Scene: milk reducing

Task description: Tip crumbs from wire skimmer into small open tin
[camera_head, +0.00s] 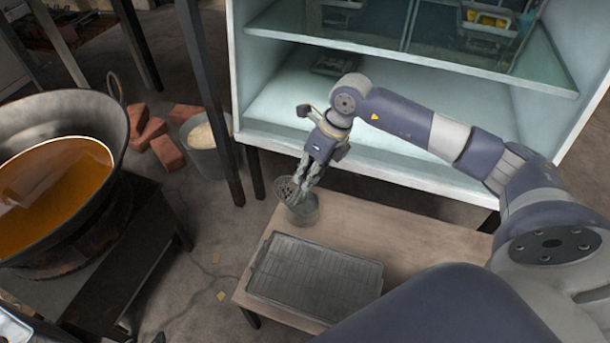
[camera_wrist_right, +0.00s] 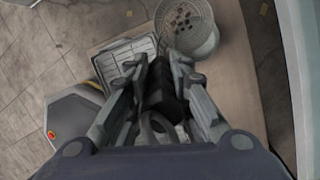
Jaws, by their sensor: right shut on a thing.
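My right gripper (camera_head: 308,172) is shut on the handle of the wire skimmer (camera_head: 287,190). The skimmer's round mesh head is over the small open tin (camera_head: 304,213), a grey metal tin on the low wooden table. In the right wrist view the skimmer (camera_wrist_right: 182,20) holds several dark crumbs, and its head overlaps the tin (camera_wrist_right: 203,42) below it. My right gripper (camera_wrist_right: 163,65) shows there with its fingers around a dark handle. Whether the head touches the tin's rim is hard to tell. My left gripper is out of view.
A dark rack tray (camera_head: 315,279) lies on the table (camera_head: 400,228) in front of the tin. A glass cabinet (camera_head: 290,107) stands behind. A big pan of orange-brown liquid (camera_head: 52,185) is at left, near bricks (camera_head: 150,133) and a bucket (camera_head: 205,147). The table is clear right of the tin.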

